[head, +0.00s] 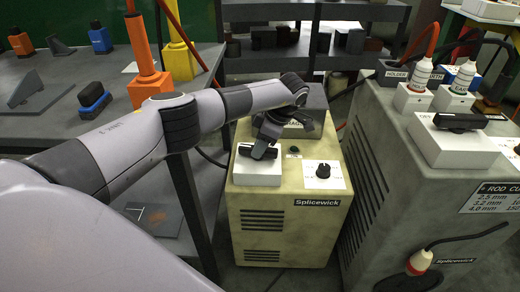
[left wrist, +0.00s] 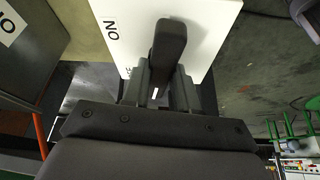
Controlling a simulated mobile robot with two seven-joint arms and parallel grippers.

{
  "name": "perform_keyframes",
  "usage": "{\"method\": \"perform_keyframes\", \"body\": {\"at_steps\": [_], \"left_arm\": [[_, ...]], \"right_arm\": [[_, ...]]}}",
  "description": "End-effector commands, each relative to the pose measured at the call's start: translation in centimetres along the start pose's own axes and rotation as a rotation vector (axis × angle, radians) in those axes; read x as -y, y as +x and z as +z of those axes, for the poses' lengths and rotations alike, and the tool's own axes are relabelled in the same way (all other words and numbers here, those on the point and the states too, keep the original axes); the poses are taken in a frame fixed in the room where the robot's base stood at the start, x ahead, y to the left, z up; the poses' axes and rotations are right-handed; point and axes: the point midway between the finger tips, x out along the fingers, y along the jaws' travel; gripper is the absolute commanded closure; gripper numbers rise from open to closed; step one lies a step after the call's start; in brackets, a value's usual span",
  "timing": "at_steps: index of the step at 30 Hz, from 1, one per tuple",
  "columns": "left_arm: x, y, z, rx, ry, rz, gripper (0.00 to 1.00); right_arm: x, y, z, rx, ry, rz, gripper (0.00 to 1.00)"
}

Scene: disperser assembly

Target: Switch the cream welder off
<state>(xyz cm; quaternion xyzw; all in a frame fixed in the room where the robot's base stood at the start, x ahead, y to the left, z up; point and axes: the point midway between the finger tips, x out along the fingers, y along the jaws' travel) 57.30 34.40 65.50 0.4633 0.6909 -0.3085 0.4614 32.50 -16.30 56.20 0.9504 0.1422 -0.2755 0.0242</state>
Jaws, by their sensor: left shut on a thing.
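The cream welder (head: 290,217), labelled Splicewick, stands on the floor at mid-picture in the head view. A white switch plate (head: 257,176) sits on its top left, with a black lever (left wrist: 168,45) on it. In the left wrist view the plate (left wrist: 215,20) shows ON near one end and partly hidden letters near my fingers. My left gripper (head: 263,152) is over the plate and shut on the lever, whose free end points away from my palm in the wrist view. The fingers hide the lever's base. My right gripper is not in view.
A black knob (head: 323,171) on a white dial plate is right of the switch. A grey welder (head: 395,170) with its own black lever (head: 459,122) stands close on the right. A workbench (head: 40,125) is at left, shelves (head: 310,12) behind.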

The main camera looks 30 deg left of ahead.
Motion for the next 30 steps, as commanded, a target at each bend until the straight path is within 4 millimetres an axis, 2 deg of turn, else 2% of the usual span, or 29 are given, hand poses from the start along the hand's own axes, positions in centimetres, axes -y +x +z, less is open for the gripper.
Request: {"method": "perform_keyframes", "body": {"at_steps": [9,27,28,30], "left_arm": [[0.0,0.2,0.2,0.002,-0.128,-0.057,1.00],[0.0,0.2,0.2,0.003,-0.163,-0.072,1.00],[0.0,0.2,0.2,0.003,-0.163,-0.072,0.66],[0.0,0.2,0.2,0.003,-0.162,-0.072,0.47]], "right_arm": [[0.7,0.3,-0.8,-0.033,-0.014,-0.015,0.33],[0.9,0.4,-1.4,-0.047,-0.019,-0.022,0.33],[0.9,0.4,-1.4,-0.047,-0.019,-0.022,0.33],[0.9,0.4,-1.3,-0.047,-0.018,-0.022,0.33]]}}
